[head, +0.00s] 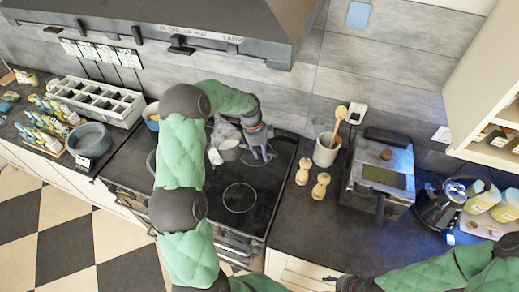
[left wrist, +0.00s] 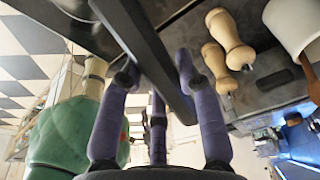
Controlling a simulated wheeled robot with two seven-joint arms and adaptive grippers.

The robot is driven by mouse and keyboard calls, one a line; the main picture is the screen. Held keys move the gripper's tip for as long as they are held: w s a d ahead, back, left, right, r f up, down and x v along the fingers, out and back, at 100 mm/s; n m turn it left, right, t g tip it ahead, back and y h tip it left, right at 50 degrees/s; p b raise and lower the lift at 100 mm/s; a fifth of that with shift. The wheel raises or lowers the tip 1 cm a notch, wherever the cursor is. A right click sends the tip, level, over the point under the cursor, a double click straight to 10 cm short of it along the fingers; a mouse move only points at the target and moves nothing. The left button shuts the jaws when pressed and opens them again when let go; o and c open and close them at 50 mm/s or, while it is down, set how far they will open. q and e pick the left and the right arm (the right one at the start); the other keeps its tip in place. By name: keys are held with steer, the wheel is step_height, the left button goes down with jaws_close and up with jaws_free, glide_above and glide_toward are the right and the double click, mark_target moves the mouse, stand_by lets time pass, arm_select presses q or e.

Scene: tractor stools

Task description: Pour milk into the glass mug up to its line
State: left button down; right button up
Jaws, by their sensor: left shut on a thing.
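My left gripper (head: 262,150) reaches over the dark hob and is shut on a dark bar-like handle (left wrist: 150,45), which passes between its purple fingers (left wrist: 158,110) in the left wrist view. Beside the gripper in the head view is a small grey pot (head: 229,150) with pale steam over it. The handle appears to be the pot's, but the join is not clear. A small white thing (head: 214,157) shows at the pot's left; I cannot tell what it is. I cannot make out the glass mug or any milk. My right gripper (head: 347,284) is at the bottom edge, its jaws unclear.
Two wooden mills (head: 303,171) and a utensil crock (head: 326,150) stand right of the hob (head: 240,197). A coffee machine (head: 381,174) and a dark kettle (head: 440,207) are farther right. The front right worktop (head: 310,225) is clear. A range hood (head: 150,15) overhangs the back.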

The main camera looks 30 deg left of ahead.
mark_target(268, 155)
arm_select(q)
steer(key=shift+w+d+f+y+b, duration=0.1)
steer(key=shift+d+f+y+b, duration=0.1)
steer(key=shift+d+y+b, duration=0.2)
steer(key=shift+d+f+y+b, duration=0.15)
steer(key=shift+d+y+b, duration=0.2)
steer(key=shift+d, duration=0.15)
steer(key=shift+d+f+y+b, duration=0.15)
steer(key=shift+d+y+b, duration=0.5)
steer(key=shift+b, duration=0.5)
steer(key=shift+a, duration=0.15)
